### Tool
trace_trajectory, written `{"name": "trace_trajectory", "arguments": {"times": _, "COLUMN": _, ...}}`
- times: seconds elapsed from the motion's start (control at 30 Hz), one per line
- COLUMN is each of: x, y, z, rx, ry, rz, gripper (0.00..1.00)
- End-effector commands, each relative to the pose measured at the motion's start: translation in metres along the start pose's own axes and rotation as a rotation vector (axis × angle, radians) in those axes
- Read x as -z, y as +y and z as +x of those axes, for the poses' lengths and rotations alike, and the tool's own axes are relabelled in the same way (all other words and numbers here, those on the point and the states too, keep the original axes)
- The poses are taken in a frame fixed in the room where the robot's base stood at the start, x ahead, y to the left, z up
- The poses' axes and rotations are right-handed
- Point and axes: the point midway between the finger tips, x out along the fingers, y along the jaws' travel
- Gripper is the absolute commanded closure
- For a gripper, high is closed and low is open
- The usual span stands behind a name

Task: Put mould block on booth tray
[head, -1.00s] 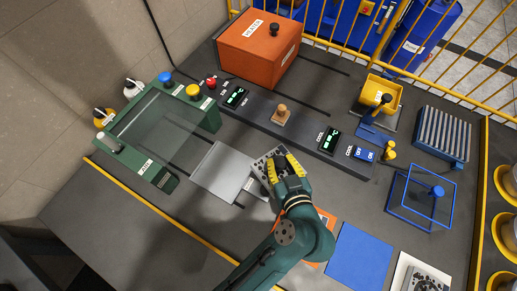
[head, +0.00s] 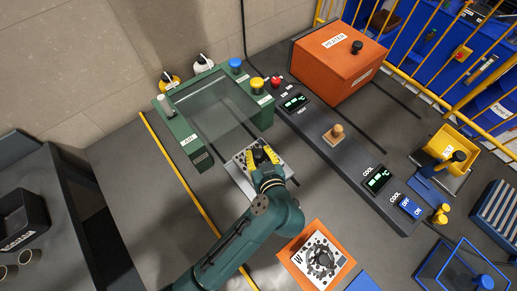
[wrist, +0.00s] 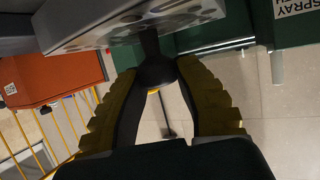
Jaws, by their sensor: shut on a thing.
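The mould block (head: 244,158) is a grey piece with dark holes. My gripper (head: 262,154) is shut on it, the yellow-padded fingers closing around a dark stem, seen in the wrist view (wrist: 157,72). The block's holed grey body also shows at the top of the wrist view (wrist: 130,22). The booth tray (head: 238,181) is a light grey plate at the front of the green booth (head: 190,137). The block appears over the tray, close to the booth's front opening. I cannot tell whether it touches the tray, much of which the block and my arm hide.
A glass pane (head: 215,108) covers the green booth.

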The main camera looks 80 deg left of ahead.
Motion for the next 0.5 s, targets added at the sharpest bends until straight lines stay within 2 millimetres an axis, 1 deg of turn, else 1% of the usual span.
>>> {"name": "trace_trajectory", "arguments": {"times": 0.07, "x": -0.005, "y": 0.002, "z": 0.003, "rx": -0.004, "ry": 0.007, "rz": -0.005, "gripper": 1.0}}
{"name": "trace_trajectory", "arguments": {"times": 0.2, "x": -0.029, "y": 0.002, "z": 0.013, "rx": -0.003, "ry": 0.006, "rz": -0.003, "gripper": 1.0}}
{"name": "trace_trajectory", "arguments": {"times": 0.27, "x": -0.036, "y": 0.002, "z": 0.016, "rx": -0.005, "ry": 0.007, "rz": -0.005, "gripper": 1.0}}
{"name": "trace_trajectory", "arguments": {"times": 0.33, "x": -0.039, "y": 0.002, "z": 0.017, "rx": -0.005, "ry": 0.008, "rz": -0.006, "gripper": 1.0}}
{"name": "trace_trajectory", "arguments": {"times": 0.5, "x": -0.038, "y": 0.002, "z": 0.017, "rx": -0.005, "ry": 0.008, "rz": -0.007, "gripper": 1.0}}
